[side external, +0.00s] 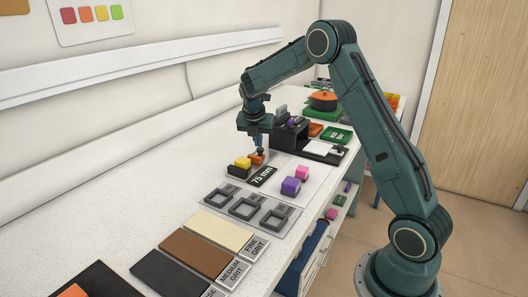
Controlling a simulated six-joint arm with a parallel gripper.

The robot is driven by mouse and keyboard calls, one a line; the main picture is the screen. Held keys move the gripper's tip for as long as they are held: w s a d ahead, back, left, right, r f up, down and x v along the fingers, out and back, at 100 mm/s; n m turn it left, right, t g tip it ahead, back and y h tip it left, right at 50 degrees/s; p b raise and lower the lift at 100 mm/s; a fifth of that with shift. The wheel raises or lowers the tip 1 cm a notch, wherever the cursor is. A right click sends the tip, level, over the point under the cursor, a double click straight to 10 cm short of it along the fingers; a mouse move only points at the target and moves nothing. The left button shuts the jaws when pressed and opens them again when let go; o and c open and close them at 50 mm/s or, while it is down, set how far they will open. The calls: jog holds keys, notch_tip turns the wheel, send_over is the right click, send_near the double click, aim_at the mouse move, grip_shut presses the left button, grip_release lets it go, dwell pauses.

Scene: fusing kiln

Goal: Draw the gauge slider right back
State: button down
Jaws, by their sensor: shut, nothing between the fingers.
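My gripper (257,146) points down over the far part of the pale work mat, its fingers shut and empty. It is just above an orange block (257,158); I cannot tell whether the fingertips touch it. A black plate marked "75 mm" (264,177) lies just in front of the orange block. A black device with a white plate (318,147) stands to the right behind my gripper. I cannot tell for sure which part is the gauge slider.
A yellow block (243,162) sits left of the orange one. Pink (302,172) and purple (291,186) blocks stand to the right. Grey frames (247,208) and grit boards (195,254) lie nearer the camera. The counter's left side is clear.

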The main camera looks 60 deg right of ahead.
jog(key=v, duration=0.6)
jog(key=shift+a, duration=0.3)
jog(key=shift+r, duration=0.1)
jog(key=s+a+r+m+t+y, duration=0.2)
jog(key=s+a+r+m+t, duration=0.1)
jog(key=s+a+r+m, duration=0.95)
jog(key=s+a+f+m+y, duration=0.1)
jog(key=s+a+m, duration=0.3)
jog(key=s, duration=0.5)
jog(key=s+a+f+m+t+y, duration=0.1)
jog(key=s+a+f+m, duration=0.2)
jog(key=s, duration=0.6)
jog(key=a+m, duration=0.2)
jog(key=a, duration=0.1)
jog(key=shift+s+a, duration=0.2)
jog(key=shift+a, duration=0.05)
